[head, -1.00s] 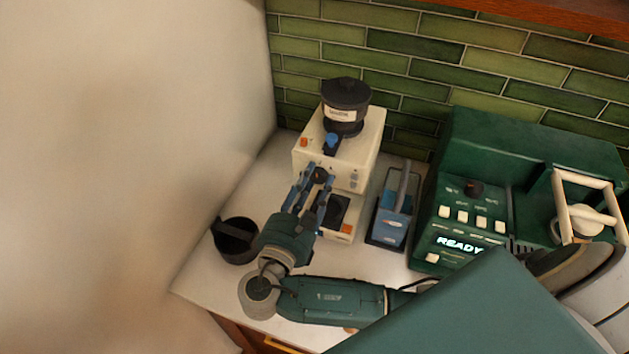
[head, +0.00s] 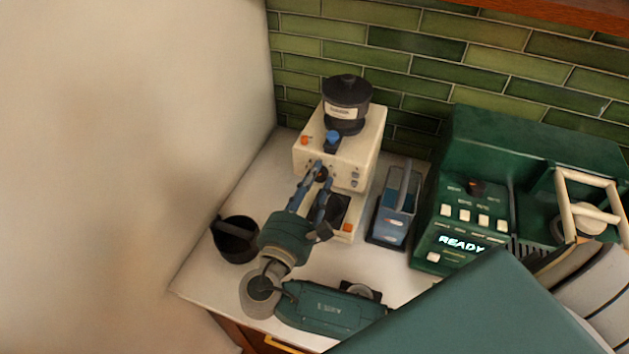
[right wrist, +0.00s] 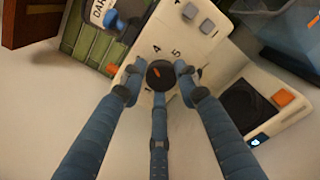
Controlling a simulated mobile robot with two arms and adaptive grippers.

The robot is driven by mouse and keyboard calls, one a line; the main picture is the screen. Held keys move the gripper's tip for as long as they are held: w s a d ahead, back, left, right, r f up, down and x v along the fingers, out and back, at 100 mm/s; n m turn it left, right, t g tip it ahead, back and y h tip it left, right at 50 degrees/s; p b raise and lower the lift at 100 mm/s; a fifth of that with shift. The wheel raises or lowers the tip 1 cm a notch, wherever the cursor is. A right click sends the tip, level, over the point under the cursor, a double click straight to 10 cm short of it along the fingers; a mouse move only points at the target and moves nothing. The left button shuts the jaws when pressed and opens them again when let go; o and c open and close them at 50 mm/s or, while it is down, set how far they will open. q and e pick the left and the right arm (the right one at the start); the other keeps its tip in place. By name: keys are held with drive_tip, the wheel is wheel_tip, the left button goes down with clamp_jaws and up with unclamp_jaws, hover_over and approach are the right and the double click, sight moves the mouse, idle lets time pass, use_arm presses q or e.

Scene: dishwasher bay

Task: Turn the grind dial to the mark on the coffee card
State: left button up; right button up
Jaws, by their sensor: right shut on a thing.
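The grind dial (right wrist: 160,74) is a round black knob with an orange pointer mark, on the front of the cream grinder (head: 364,140). Numbers such as 4 and 5 show around it in the right wrist view. In the head view the dial (head: 321,173) is partly covered by blue fingers. My right gripper (right wrist: 157,84) is shut on the dial, its fingers around the knob. The pointer slants toward the upper left in the right wrist view. A label on the black hopper (head: 346,92) is partly readable in the right wrist view. I cannot make out a coffee card. My left gripper is not in view.
A black round container (head: 236,243) stands left of my right arm. A blue-grey handled container (head: 397,208) stands right of the grinder, beside the green machine (head: 470,215) with a READY display. A wall bounds the left, green tiles the back.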

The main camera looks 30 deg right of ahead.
drive_tip(key=m+b, duration=0.1)
drive_tip(key=m, duration=0.2)
drive_tip(key=shift+s+d+f, duration=0.1)
drive_tip(key=m+b, duration=0.2)
drive_tip(key=shift+f+m, duration=0.1)
drive_tip(key=shift+m, duration=0.3)
drive_tip(key=m+b, duration=0.4)
drive_tip(key=shift+f, duration=0.15)
drive_tip(key=shift+s+m+b, duration=0.1)
drive_tip(key=shift+m+b, duration=1.45)
drive_tip(key=shift+m, duration=0.05)
drive_tip(key=o, duration=1.1)
drive_tip(key=shift+o, duration=0.2)
drive_tip(key=shift+s, duration=0.15)
drive_tip(key=shift+r, duration=0.2)
